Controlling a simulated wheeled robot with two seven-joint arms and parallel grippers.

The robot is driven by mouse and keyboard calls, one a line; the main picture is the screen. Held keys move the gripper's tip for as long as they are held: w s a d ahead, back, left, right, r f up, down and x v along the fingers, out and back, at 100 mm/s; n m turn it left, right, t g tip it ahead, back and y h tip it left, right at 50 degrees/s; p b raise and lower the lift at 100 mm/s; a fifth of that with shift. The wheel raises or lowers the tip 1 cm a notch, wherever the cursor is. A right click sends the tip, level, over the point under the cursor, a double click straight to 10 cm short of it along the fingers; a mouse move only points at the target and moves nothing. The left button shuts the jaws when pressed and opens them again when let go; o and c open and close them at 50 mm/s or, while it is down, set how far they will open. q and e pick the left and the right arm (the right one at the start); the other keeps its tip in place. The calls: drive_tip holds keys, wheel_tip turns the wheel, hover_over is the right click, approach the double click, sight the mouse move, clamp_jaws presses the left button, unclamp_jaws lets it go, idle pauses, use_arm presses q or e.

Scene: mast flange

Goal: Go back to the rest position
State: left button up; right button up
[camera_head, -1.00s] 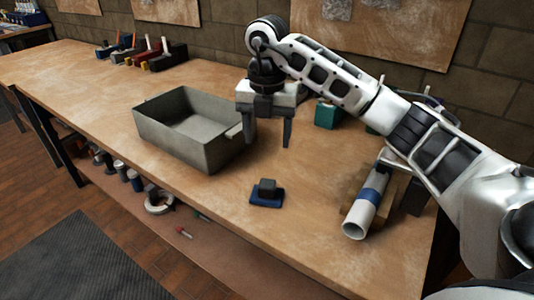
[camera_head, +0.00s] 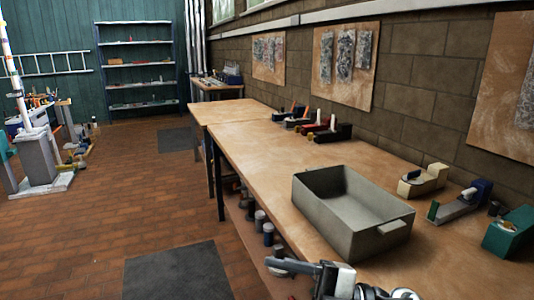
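My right gripper (camera_head: 322,274) shows at the bottom edge, low in front of the workbench (camera_head: 262,160), with its dark fingers pointing left. Part of its arm is cut off by the frame. I see nothing held in it, but I cannot tell how far its fingers are apart. My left gripper is not in view.
A grey open bin (camera_head: 330,215) stands on the bench just beyond the gripper and looks empty. Small tools and a teal block (camera_head: 510,232) line the wall side. The floor left of the bench is clear around a dark mat (camera_head: 178,272). A white post on a base (camera_head: 42,170) stands far left.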

drive_tip(key=w+d+f+m+t+h, duration=0.1)
drive_tip(key=d+f+m+t+h, duration=0.35)
drive_tip(key=m+t, duration=0.45)
drive_tip(key=d+f+m+t+h, duration=0.35)
drive_tip(key=m+t+h, duration=0.25)
drive_tip(key=m, duration=0.5)
drive_tip(key=s+d+f+m+g+h, duration=0.2)
drive_tip(key=s+f, duration=0.3)
drive_tip(key=f, duration=0.3)
drive_tip(key=s+d+f+m+g+h, duration=0.2)
drive_tip(key=s+f+m+g+h, duration=0.1)
drive_tip(key=s+f, duration=0.3)
wheel_tip(320, 180, down, 2)
drive_tip(key=shift+s+d+f+m+g+h, duration=0.2)
drive_tip(key=shift+s+f+m+g+h, duration=0.25)
drive_tip(key=shift+g, duration=0.45)
